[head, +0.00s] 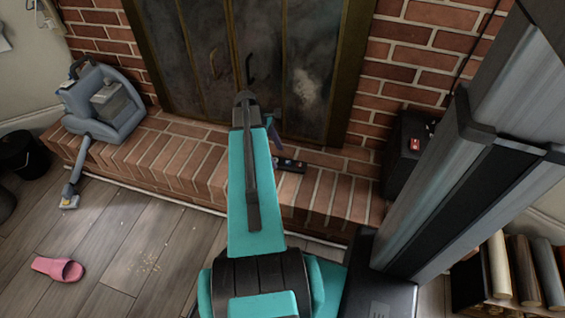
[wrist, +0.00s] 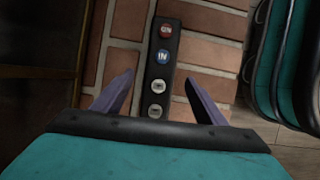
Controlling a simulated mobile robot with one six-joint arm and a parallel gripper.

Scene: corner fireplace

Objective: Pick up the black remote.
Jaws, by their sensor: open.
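The black remote (wrist: 160,60) lies on the brick hearth, with a red button, a blue button and two pale buttons along its face. It also shows in the head view (head: 291,165), partly hidden behind my arm. My gripper (wrist: 159,78) is open, with its two purple-grey fingers apart. In the wrist view one finger is on each side of the remote, with a gap on both sides. I cannot tell how far above the bricks the fingertips are. In the head view my gripper (head: 273,135) is mostly hidden by my arm.
The brick hearth (head: 180,150) runs in front of the dark fireplace doors (head: 300,70). A grey vacuum cleaner (head: 105,105) stands on its left, and a black box (head: 405,165) with a red item on its right. A pink slipper (head: 58,269) lies on the wooden floor.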

